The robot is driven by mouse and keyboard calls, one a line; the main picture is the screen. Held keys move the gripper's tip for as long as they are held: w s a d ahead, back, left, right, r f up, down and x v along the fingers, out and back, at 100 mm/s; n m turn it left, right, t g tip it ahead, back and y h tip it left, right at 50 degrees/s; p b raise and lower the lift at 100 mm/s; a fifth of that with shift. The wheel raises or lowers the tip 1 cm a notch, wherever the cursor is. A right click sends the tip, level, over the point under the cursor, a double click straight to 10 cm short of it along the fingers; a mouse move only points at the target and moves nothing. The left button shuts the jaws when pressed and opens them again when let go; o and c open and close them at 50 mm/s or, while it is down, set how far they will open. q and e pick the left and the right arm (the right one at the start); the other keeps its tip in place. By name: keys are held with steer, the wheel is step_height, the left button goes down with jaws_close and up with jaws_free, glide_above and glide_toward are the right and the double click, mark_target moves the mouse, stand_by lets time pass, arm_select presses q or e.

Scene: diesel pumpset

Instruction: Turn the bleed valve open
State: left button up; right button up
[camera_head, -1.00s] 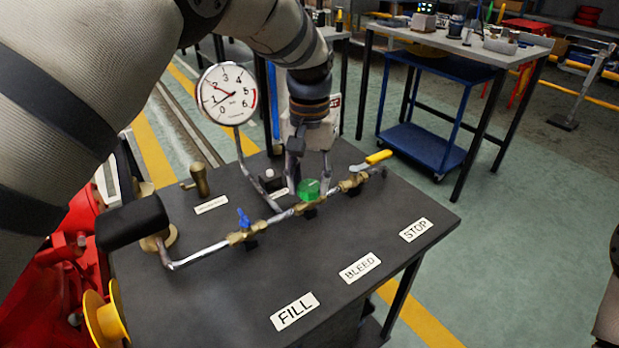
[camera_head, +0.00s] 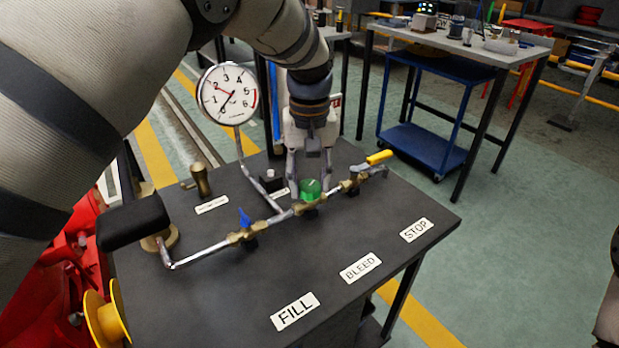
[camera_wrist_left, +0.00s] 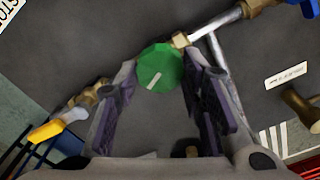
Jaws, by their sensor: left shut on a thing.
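The bleed valve has a round green knob (camera_head: 311,190), the middle of three valves on the pipe, in line with the BLEED label (camera_head: 360,268). In the left wrist view the knob (camera_wrist_left: 160,68) carries a white line running diagonally. My left gripper (camera_head: 311,185) reaches down from above and behind and is shut on the knob. In the left wrist view its fingers (camera_wrist_left: 160,85) stand on both sides of the knob. The exact contact is partly hidden. My right gripper is not in view.
On the same pipe are a blue-handled valve (camera_head: 245,222) and a yellow-handled valve (camera_head: 379,157). A round pressure gauge (camera_head: 227,93) stands behind on a bent tube. A black lever grip (camera_head: 133,221) is at the left. The bench front, with its labels, is clear.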

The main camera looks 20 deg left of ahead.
mark_target(310, 185)
arm_select(q)
steer(key=o, duration=1.1)
steer(key=shift+o, duration=0.2)
step_height(310, 185, up, 12)
